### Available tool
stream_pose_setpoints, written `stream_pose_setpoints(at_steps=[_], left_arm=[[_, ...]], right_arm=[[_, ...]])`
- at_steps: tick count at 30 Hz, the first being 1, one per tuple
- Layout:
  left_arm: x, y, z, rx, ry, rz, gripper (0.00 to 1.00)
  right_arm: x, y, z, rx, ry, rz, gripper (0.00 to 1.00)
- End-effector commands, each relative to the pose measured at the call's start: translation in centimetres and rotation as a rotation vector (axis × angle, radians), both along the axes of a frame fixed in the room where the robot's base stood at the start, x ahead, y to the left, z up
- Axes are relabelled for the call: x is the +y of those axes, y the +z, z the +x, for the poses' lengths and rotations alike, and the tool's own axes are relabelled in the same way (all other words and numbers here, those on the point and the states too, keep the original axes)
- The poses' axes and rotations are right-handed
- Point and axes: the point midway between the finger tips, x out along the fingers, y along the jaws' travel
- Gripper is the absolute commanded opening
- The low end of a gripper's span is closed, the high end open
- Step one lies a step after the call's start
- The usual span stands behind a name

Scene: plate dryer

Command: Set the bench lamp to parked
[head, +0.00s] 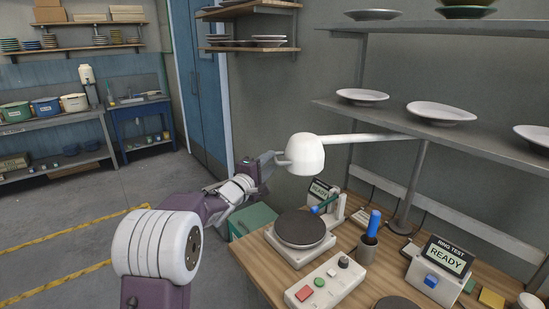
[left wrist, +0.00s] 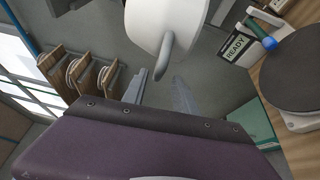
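The bench lamp has a white dome-shaped head (head: 303,154) on a white arm (head: 365,138) that runs right toward the shelf post. The head hangs out past the bench's left end, and a short grey handle (left wrist: 166,56) sticks out from it in the left wrist view. My left gripper (head: 277,158) is just left of the lamp head. In the left wrist view its fingers (left wrist: 161,76) are apart, with the handle's tip in line with the gap. I cannot tell whether the handle is between the fingers or touches them. My right gripper is out of view.
The wooden bench (head: 262,262) carries a round dark plate (head: 301,229), a button box (head: 325,284), a cup with a blue-handled tool (head: 368,247) and a READY display (head: 444,258). Shelves with white plates (head: 441,111) stand behind. The floor (head: 60,225) at left is open.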

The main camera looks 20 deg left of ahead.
Motion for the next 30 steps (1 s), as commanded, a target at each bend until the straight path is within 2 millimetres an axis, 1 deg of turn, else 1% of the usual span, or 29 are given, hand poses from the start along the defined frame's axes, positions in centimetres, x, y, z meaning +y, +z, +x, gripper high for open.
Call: stream_pose_setpoints(at_steps=[1,3,6,9,15,16,19,30], left_arm=[[-0.3,0.1,0.9,0.001,-0.002,0.000,0.34],[-0.5,0.2,2.0,-0.001,-0.001,0.000,0.34],[-0.8,0.2,3.1,-0.001,-0.001,-0.001,0.34],[-0.9,0.2,3.5,-0.001,0.000,-0.001,0.34],[-0.9,0.1,3.5,-0.001,0.000,-0.001,0.34],[-0.9,0.1,3.5,-0.001,0.000,-0.001,0.29],[-0.9,0.1,3.5,-0.001,0.000,-0.001,0.01],[-0.9,0.1,3.5,-0.001,0.000,0.000,0.00]], right_arm=[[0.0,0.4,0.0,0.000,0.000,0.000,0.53],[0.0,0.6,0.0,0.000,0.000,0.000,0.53],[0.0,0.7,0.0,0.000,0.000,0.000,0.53],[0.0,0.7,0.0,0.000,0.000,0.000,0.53],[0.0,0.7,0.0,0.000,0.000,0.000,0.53],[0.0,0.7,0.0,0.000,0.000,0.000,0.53],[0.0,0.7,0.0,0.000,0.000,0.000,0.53],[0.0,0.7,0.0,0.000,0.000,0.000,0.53]])
